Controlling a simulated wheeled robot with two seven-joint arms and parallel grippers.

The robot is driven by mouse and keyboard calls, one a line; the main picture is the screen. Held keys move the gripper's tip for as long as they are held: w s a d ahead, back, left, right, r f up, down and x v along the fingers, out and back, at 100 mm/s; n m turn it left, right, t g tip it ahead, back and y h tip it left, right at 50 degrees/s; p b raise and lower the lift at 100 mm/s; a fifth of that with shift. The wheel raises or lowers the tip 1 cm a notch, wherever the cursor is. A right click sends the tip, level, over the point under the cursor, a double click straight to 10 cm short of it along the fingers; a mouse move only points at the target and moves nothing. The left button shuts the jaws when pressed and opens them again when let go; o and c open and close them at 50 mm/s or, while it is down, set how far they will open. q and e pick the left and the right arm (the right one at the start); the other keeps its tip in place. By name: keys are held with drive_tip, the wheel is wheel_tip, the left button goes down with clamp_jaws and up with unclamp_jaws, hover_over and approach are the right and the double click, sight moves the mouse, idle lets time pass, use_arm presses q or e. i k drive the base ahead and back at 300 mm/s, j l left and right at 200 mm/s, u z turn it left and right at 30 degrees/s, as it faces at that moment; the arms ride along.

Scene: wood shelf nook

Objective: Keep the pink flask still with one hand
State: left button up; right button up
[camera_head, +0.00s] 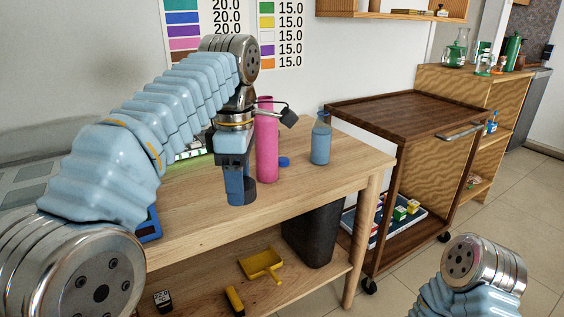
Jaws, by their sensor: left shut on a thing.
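The pink flask (266,148) stands upright on the wooden table, just right of my left gripper. My left gripper (238,178) points down and is shut on a blue container (242,198), whose upper part is largely hidden by the fingers. The container is upright and low at the table top; I cannot tell whether it touches the wood. The gripper does not appear to hold the pink flask; part of the flask's left side is hidden behind my wrist. My right arm shows only a link at the bottom right; its gripper is out of view.
A blue bottle (320,143) stands right of the flask, with a small blue lid (284,162) between them. The wooden table (340,178) has free room at its front right. A dark bin (314,236) is below. A brown cart (400,108) stands at the right.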

sight(266, 137)
drive_tip(key=i+j, duration=0.15)
drive_tip(key=i, duration=0.3)
drive_tip(key=i+j, duration=0.15)
drive_tip(key=i, duration=0.3)
